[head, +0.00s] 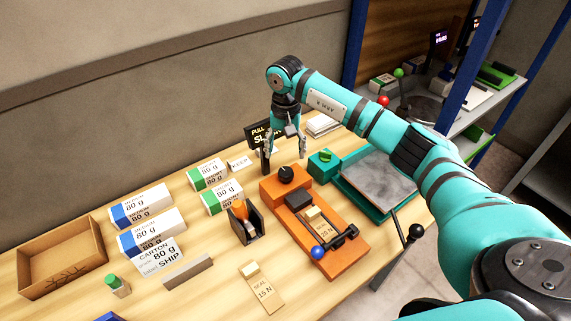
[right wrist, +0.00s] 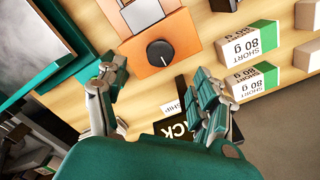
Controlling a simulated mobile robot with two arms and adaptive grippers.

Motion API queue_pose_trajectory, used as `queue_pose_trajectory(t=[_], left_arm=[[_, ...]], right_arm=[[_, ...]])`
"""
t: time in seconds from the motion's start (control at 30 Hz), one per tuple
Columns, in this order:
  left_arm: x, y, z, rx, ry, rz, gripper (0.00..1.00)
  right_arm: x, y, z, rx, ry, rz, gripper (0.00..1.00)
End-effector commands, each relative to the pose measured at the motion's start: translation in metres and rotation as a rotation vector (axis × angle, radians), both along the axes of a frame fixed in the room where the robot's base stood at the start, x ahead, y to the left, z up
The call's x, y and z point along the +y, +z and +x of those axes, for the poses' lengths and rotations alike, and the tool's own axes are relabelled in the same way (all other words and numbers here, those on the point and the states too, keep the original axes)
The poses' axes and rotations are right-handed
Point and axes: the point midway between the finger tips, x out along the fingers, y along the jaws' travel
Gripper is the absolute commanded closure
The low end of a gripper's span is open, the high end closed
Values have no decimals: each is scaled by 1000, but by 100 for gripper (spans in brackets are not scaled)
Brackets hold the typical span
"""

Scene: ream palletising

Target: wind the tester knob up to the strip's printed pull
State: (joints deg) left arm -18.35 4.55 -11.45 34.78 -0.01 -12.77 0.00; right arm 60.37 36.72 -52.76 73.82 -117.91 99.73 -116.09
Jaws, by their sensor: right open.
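The orange tester (head: 330,240) stands on the wooden table. Its black knob (head: 286,174) is at the back end and shows from above in the right wrist view (right wrist: 160,53), with a white pointer line. A strip (head: 322,227) printed 20 N lies on the tester, near a lever with a blue ball (head: 318,252). A second strip (head: 264,290) printed 15 N lies on the table in front. My right gripper (head: 284,163) is open and points down just behind the knob, its fingers apart and empty. In the right wrist view its fingers (right wrist: 160,90) frame the space beside the knob. My left gripper is not in view.
A black sign (head: 262,133) stands behind the right gripper, partly hidden. A teal device with a grey plate (head: 385,182) stands right of the tester.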

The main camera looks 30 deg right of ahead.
Motion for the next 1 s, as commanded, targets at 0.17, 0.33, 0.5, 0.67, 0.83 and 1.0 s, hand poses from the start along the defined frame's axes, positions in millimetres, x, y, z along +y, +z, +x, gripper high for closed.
queue_pose_trajectory(t=[0.17, 0.33, 0.5, 0.67, 0.83, 1.0], left_arm=[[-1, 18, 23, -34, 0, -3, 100], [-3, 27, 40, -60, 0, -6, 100], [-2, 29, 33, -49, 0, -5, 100], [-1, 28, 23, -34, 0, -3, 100], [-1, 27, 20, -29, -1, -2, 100], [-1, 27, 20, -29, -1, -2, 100]], right_arm=[[1, -36, -1, 5, -1, 2, 31], [1, -64, 0, 2, -1, 2, 31], [0, -78, 0, 2, -1, 1, 31], [0, -82, 0, 0, 0, 0, 31], [0, -81, 0, 0, 0, 0, 33], [0, -81, 0, 0, -1, 0, 55]])
